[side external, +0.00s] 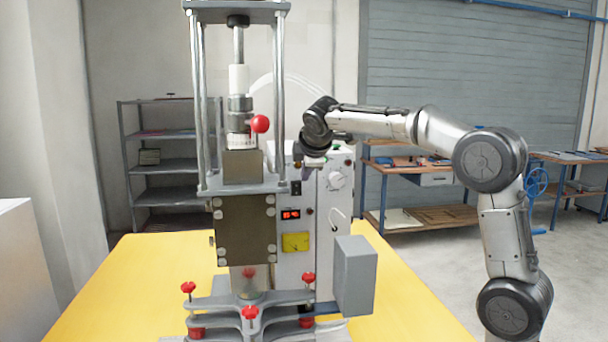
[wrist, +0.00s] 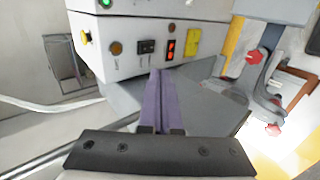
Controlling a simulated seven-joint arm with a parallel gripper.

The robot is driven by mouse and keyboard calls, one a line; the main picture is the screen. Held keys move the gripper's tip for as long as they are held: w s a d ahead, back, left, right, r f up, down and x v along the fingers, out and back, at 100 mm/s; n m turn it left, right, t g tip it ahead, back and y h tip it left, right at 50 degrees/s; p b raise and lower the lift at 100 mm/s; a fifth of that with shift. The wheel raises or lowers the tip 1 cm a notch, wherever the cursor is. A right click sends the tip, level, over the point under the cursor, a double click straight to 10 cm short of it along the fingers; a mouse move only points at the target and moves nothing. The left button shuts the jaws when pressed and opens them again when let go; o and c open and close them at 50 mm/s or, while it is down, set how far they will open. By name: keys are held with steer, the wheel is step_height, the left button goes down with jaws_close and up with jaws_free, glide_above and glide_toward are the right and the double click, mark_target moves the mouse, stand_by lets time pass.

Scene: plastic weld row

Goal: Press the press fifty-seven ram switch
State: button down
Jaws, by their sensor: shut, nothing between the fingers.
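The press (side external: 240,150) stands on the yellow table, with a white control box (side external: 335,240) behind and to its right. A black rocker switch (side external: 296,188) is on the box front, above a red-lit display (side external: 291,214). In the wrist view the switch (wrist: 146,46) sits between a brown round button (wrist: 116,48) and the display (wrist: 171,48). Its small label is too blurred to read. My gripper (wrist: 160,72) is shut and empty; its purple fingertips point at the box front just below the switch and display. Contact cannot be told. In the side view my gripper (side external: 312,160) is partly hidden near the box top.
A yellow panel (side external: 295,242) is on the box front. A grey block (side external: 355,277) and red-knobbed clamps (side external: 249,312) stand in front. The yellow table (side external: 110,290) is clear at left.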

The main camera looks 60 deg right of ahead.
mark_target(297, 183)
steer(key=x, duration=0.6)
steer(key=r+x, duration=0.1)
steer(key=x, duration=0.3)
steer(key=shift+w+d+r, duration=0.1)
steer(key=shift+w+d, duration=0.25)
steer(key=shift+w+d+r, duration=0.15)
steer(key=shift+w+d, duration=0.4)
steer(key=shift+w+d+r, duration=0.1)
steer(key=shift+w+d, duration=0.25)
steer(key=shift+r, duration=0.85)
